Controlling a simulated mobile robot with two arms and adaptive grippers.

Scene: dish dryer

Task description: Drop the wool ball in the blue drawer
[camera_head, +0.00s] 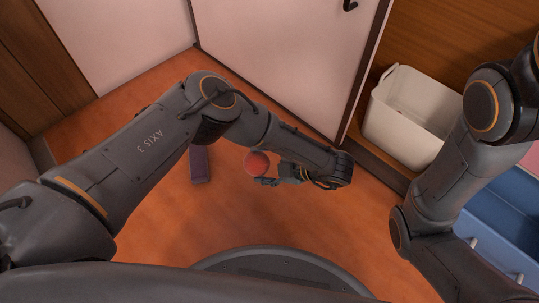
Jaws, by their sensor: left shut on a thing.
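A red-pink ball (256,163), which looks like the wool ball, is held above the orange floor near the middle of the head view. My left gripper (266,175) is shut on it, and the arm reaches in from the left and bends back. The blue drawer (505,207) is at the right edge, well to the right of the ball. My right arm covers part of it, so I cannot tell how far it is open. My right gripper is not in view.
A white bin (380,125) stands in a wooden shelf at the upper right. A pale door (285,55) is at the back. A dark purple block (200,165) lies on the floor left of the ball. The floor (190,225) around it is mostly clear.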

